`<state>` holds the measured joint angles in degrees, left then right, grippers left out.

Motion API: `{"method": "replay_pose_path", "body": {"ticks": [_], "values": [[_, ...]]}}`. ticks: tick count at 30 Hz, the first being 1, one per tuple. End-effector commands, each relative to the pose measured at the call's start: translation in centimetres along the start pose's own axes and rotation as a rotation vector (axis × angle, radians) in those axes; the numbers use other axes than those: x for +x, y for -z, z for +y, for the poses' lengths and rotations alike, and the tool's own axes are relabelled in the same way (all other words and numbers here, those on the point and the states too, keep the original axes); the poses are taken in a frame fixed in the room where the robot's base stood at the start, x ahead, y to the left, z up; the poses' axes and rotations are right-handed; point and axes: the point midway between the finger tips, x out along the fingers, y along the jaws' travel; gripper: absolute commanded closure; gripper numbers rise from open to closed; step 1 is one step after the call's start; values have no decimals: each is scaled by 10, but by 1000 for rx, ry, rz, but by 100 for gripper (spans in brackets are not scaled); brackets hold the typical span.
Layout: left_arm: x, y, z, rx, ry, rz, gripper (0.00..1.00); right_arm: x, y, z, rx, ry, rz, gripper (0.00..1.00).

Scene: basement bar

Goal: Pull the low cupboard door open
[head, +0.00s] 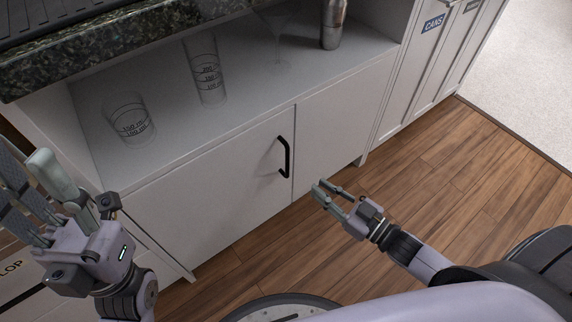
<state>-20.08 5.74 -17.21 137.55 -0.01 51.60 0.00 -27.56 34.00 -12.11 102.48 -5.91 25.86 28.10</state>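The low cupboard has a white left door (215,185) with a black bar handle (284,157) near its right edge. A plain white right door (340,117) adjoins it. Both doors look shut. My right gripper (318,188) is in front of the cupboard, below and to the right of the handle and apart from it. Its fingers show a gap with nothing between them. My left gripper (24,168) is at the left edge, well away from the handle, with its fingers spread and empty.
Two measuring glasses (130,122) (207,75), a clear stemmed glass (279,35) and a metal shaker (333,24) stand on the open shelf above the doors. A dark stone counter (110,40) overhangs it. A cabinet labelled CANS (432,24) stands at right. Wood floor (440,165) is clear.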

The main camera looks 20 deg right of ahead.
Motion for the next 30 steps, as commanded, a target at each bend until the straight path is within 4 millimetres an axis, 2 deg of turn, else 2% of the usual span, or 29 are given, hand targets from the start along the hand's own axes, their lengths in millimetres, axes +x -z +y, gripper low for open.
{"method": "replay_pose_path", "body": {"ticks": [1,5,9,15,21,30], "values": [[-7,-2,0,0,0,-1,60,13,-2,0,-2,0,6,82],[-16,-4,0,0,0,-2,60,42,-2,0,-2,1,6,82],[-16,-6,0,3,-9,19,60,72,-2,0,-1,1,5,82],[-8,-8,0,8,-23,57,60,104,-2,0,0,0,3,82],[-4,-8,0,10,-29,70,60,119,-1,0,1,0,-1,82],[-3,-8,0,10,-30,71,60,121,0,0,2,0,-1,82]]}}
